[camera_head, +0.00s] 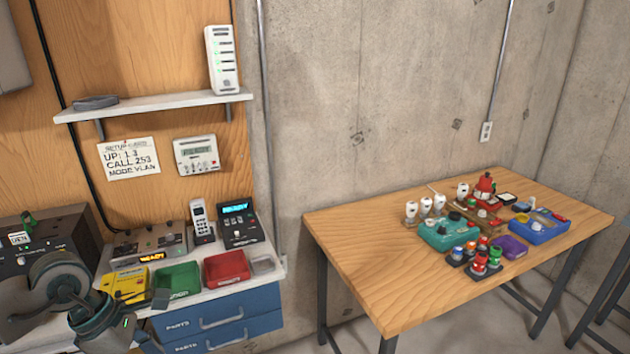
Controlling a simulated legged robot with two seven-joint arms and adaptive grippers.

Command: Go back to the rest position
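My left arm comes in at the lower left, in front of the white bench (215,289). My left gripper (150,322) is at its end, low in the picture, just in front of the yellow device (127,284) and the green tray (178,281). Its fingers are small and partly cut off by the lower edge, so I cannot tell if they are open or shut. I see nothing clearly held. My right gripper is not in view.
The red tray (226,267), phone handset (199,218) and blue drawers (228,322) are close by on the left. A shelf (150,105) hangs above. A wooden table (365,265) at the right holds several small items. Floor (335,338) shows between bench and table.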

